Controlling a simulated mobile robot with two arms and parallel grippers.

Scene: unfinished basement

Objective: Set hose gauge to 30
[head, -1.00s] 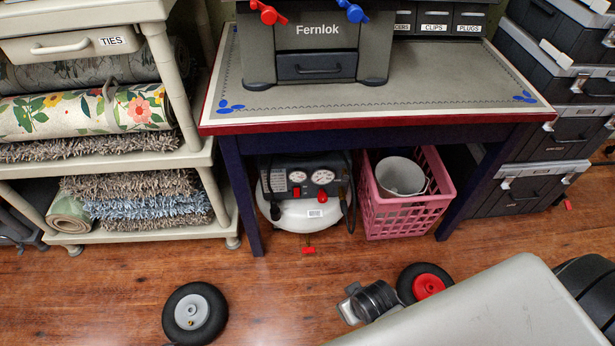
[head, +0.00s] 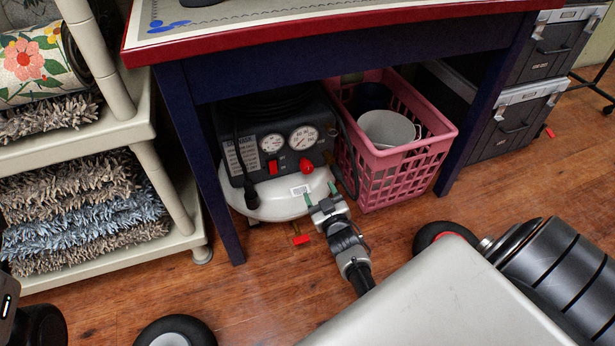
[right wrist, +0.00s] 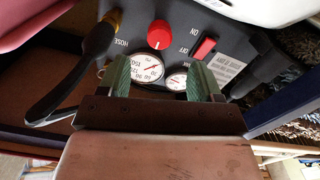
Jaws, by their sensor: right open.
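A white-tanked air compressor (head: 275,198) with a dark control panel stands under the workbench. The panel has a red knob (head: 306,166), a red switch (head: 273,167), a larger gauge (head: 304,138) and a smaller gauge (head: 272,143). In the right wrist view, the word HOSE is beside the larger gauge (right wrist: 147,68), near the red knob (right wrist: 159,35). The needle reading is too small to tell surely. My right gripper (head: 320,192) is open and empty, its green fingertips just in front of the compressor and below the knob, apart from it. My left gripper is not visible.
A pink basket (head: 400,165) holding a white bucket (head: 388,128) stands right of the compressor. The table leg (head: 200,150) and the shelf with rugs (head: 85,215) are on the left. A black hose (right wrist: 75,85) runs beside the panel.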

